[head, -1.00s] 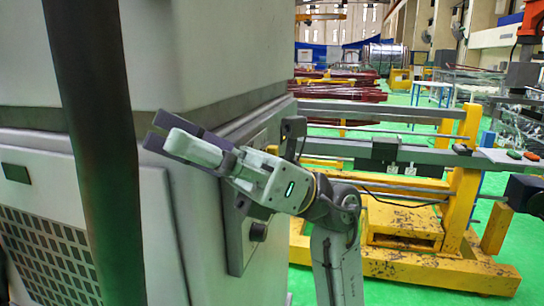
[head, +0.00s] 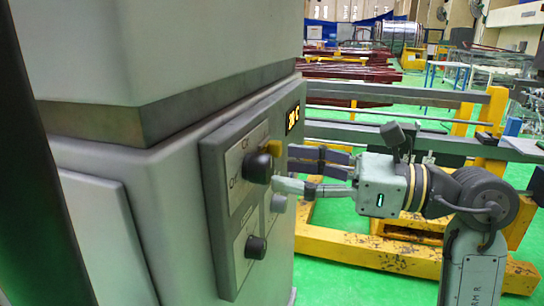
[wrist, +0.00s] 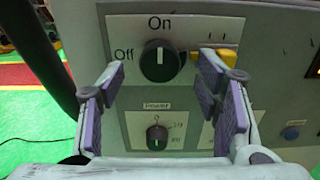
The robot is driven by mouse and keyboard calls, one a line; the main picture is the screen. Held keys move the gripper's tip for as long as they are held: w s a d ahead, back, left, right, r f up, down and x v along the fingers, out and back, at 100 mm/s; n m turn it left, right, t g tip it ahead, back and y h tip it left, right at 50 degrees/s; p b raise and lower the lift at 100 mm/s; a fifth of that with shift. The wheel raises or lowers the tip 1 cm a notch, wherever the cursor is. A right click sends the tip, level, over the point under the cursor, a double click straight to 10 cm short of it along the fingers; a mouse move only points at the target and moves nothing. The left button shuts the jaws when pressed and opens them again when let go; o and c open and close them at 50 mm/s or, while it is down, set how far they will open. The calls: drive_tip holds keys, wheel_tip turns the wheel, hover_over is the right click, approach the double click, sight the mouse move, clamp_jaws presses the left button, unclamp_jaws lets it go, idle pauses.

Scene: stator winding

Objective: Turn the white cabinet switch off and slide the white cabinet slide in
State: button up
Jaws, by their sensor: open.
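The white cabinet (head: 110,190) stands at the left in the head view, with a grey control panel (head: 222,190) on its right-hand face. The switch is a black knob (wrist: 160,60) under the "On" label; its white mark points up toward "On". It also shows in the head view (head: 257,168). The slide (wrist: 228,56) is a small yellow piece right of the knob, partly behind my right finger; in the head view it is above the knob (head: 272,148). My gripper (head: 284,168) is open and empty, facing the panel, its fingers either side of the knob and apart from it.
A smaller black knob (wrist: 157,137) sits below the switch on the "Power" plate. Yellow-framed machinery (head: 370,250) stands behind my arm. Green floor is free right of the cabinet.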

sight(270, 167)
drive_tip(key=shift+p+x, duration=0.45)
drive_tip(key=shift+x, duration=1.5)
drive_tip(key=shift+c, duration=0.4)
drive_tip(key=c, duration=1.1)
